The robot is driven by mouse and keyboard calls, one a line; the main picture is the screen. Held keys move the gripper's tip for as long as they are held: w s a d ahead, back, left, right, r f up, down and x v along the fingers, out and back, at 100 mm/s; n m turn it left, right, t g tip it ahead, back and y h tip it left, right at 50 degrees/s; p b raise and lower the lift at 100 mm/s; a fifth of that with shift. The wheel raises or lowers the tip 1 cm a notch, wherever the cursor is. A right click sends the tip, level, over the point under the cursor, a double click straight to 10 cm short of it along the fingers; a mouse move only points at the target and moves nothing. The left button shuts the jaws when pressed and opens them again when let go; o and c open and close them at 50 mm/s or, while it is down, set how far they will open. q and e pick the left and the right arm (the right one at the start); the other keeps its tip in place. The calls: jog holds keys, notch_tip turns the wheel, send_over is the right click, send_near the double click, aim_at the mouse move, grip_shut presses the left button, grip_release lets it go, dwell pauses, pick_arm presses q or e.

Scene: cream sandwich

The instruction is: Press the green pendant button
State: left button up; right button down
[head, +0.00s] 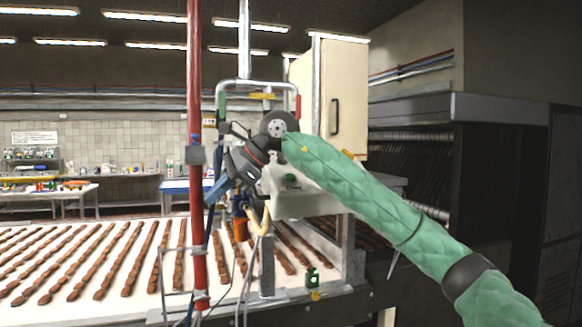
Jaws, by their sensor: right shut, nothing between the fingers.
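A grey pendant frame (260,84) hangs from a vertical pole at the middle. It has a green part (221,106) on its left leg and a red part (298,106) on its right leg. I cannot tell the button's exact shape. My right arm, in a green quilted sleeve, crosses from the lower right in front of the machine. Its dark gripper (216,190) points down and left, below the green part and apart from it in the picture. It is shut and empty. My left gripper is out of view.
A red pole (195,240) stands just left of my right gripper. A white conveyor (70,310) carries rows of brown bars. A cream cabinet (341,85) stands behind the frame. A small green fitting (312,276) sits at the conveyor's front. Dark machinery fills the right.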

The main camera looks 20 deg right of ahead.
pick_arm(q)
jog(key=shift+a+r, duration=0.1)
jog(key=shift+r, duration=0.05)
pick_arm(e)
jog(key=s+d+r+m+t+h, duration=0.1)
jog(key=d+r+h, duration=0.7)
jog(key=d+r, duration=0.9)
jog(key=shift+s+d+m+t+h, duration=0.3)
jog(key=shift+d+m+t+h, duration=0.15)
jog(key=shift+d+t, duration=0.65)
jog(key=shift+a, duration=0.1)
jog(key=p, duration=0.5)
send_near(291, 176)
jog(key=x, duration=0.5)
jog(key=shift+w+f, duration=0.1)
jog(key=shift+f, duration=0.1)
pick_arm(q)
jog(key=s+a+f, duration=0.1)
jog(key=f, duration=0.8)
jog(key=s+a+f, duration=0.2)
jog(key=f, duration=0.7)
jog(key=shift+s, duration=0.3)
pick_arm(e)
jog(key=shift+w+f, duration=0.3)
jog(key=shift+f, duration=0.35)
